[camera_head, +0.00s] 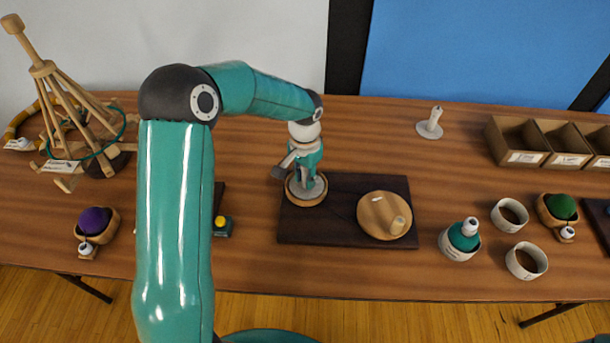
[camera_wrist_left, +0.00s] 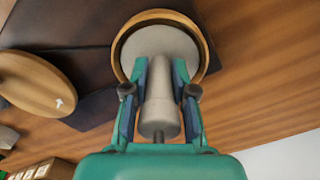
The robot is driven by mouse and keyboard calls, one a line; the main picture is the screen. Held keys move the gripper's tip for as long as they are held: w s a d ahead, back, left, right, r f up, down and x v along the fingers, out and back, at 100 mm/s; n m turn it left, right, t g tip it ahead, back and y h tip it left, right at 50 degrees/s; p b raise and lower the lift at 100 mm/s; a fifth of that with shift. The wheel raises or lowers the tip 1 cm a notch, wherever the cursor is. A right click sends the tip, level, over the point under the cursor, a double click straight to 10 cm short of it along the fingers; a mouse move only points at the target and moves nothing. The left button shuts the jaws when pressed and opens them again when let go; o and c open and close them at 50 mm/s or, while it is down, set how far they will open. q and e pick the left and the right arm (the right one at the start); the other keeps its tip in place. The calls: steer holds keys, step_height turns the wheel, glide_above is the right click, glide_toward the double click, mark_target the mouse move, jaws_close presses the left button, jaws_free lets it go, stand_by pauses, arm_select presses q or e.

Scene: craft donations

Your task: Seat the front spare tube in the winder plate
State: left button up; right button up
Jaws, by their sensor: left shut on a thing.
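My left gripper (camera_head: 309,180) reaches down over the left end of a dark board and is shut on a pale grey tube (camera_wrist_left: 159,112) with a wide round flange. In the left wrist view its two fingers (camera_wrist_left: 158,75) close on the tube from both sides. The flange lies within the round wooden rim of the winder plate (camera_wrist_left: 207,48), which also shows in the head view (camera_head: 306,203). I cannot tell whether the flange rests fully down in it. Another pale spare tube (camera_head: 430,124) stands upright at the back. My right gripper is not in view.
A wooden disc with a knob (camera_head: 378,226) sits on the board's right side (camera_head: 340,240). A teal yarn cup (camera_head: 459,244), empty cups (camera_head: 526,262) and cardboard bins (camera_head: 517,143) are to the right. A wooden swift (camera_head: 60,105) and purple yarn (camera_head: 93,221) are left. The back middle table is clear.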

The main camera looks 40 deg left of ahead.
arm_select(q)
steer(key=o, duration=0.9)
steer(key=shift+c, duration=0.2)
step_height(320, 180, up, 12)
steer(key=shift+f, duration=0.1)
